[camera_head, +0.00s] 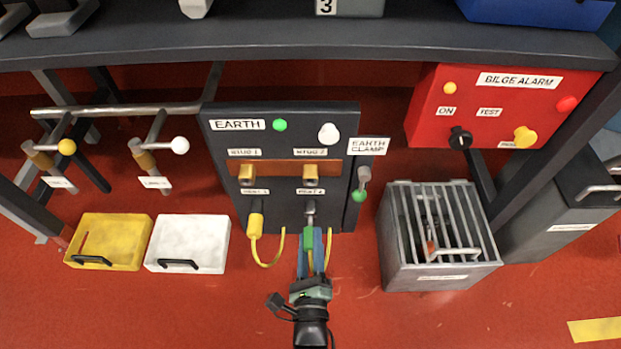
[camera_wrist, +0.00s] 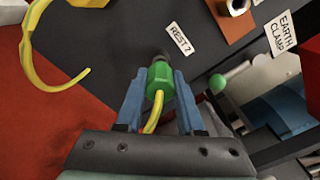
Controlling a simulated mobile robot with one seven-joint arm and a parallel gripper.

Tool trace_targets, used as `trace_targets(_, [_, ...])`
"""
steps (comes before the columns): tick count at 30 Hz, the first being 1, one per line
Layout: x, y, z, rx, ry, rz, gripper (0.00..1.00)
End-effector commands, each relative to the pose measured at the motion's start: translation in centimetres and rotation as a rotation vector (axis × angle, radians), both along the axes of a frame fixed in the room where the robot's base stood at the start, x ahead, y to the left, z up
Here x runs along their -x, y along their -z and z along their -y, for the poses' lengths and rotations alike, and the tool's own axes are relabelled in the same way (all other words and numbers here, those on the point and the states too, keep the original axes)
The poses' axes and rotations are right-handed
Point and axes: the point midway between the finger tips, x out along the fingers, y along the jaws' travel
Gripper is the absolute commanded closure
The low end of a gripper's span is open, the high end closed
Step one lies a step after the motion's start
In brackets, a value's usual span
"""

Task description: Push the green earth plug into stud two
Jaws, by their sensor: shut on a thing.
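The green earth plug (camera_head: 308,238) with its yellow cable is between the blue fingers of my gripper (camera_head: 313,240), which is shut on it. In the wrist view the green plug (camera_wrist: 160,78) sits between both fingertips of my gripper (camera_wrist: 160,88), just below the REST 2 label (camera_wrist: 179,39). Its tip is at the rest 2 holder (camera_head: 310,208); I cannot tell whether it is still seated there. Stud two (camera_head: 310,174), a brass stud on the copper bar, is above and holds no plug. Stud one (camera_head: 246,174) is also bare.
The yellow plug (camera_head: 256,222) hangs at rest 1, its cable looping beside my gripper. The earth clamp lever with green knob (camera_head: 359,195) is at the panel's right edge. A grey barred box (camera_head: 440,270) stands right; yellow (camera_head: 105,257) and white (camera_head: 188,232) boxes stand left.

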Motion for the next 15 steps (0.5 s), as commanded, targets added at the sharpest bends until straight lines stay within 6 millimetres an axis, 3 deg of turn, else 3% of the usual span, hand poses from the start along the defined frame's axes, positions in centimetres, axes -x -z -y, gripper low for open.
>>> trace_targets(15, [1.3,-0.1,0.0,0.0,0.0,0.001,1.0])
